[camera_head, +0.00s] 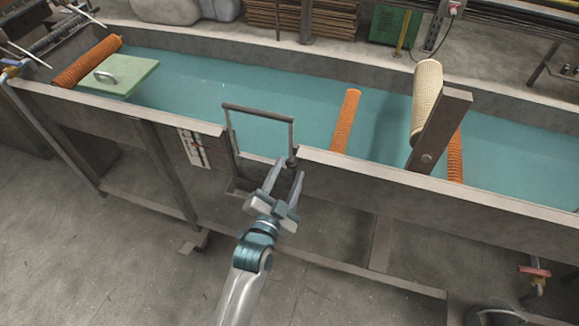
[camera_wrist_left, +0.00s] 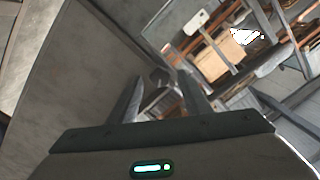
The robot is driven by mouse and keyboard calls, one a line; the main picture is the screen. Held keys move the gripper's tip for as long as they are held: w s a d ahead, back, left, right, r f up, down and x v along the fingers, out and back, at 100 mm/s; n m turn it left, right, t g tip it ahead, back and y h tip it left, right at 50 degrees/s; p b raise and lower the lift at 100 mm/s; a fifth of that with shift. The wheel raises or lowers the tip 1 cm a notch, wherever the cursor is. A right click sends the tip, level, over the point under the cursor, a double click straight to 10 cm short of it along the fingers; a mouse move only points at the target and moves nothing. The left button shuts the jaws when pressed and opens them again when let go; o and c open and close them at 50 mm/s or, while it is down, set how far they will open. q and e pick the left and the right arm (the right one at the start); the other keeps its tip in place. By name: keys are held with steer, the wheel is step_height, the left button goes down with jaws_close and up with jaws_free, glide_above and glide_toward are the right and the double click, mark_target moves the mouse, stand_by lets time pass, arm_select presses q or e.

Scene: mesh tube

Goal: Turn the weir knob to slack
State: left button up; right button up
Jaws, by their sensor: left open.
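The weir frame (camera_head: 258,110), a dark metal bar on two posts, stands in a gap in the trough's near wall. A small dark knob (camera_head: 292,162) sits at the foot of its right post, and I take this as the weir knob. My left gripper (camera_head: 288,168) is open, with its fingers pointing up at the knob. In the left wrist view a dark faceted knob-like part (camera_wrist_left: 160,77) shows between and just beyond the open fingertips (camera_wrist_left: 162,84). I cannot tell whether the fingers touch it. My right gripper is out of view.
The long trough (camera_head: 440,200) holds teal water (camera_head: 230,85). Orange mesh tubes (camera_head: 345,120) lie across it, and a pale roll (camera_head: 426,95) leans by a brown post (camera_head: 440,130). A marked plate (camera_head: 193,148) hangs on the near wall.

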arm_select(q)
steer(key=shift+w+d, duration=0.2)
steer(key=shift+w, duration=0.5)
steer(key=c, duration=1)
steer(key=shift+c, duration=0.2)
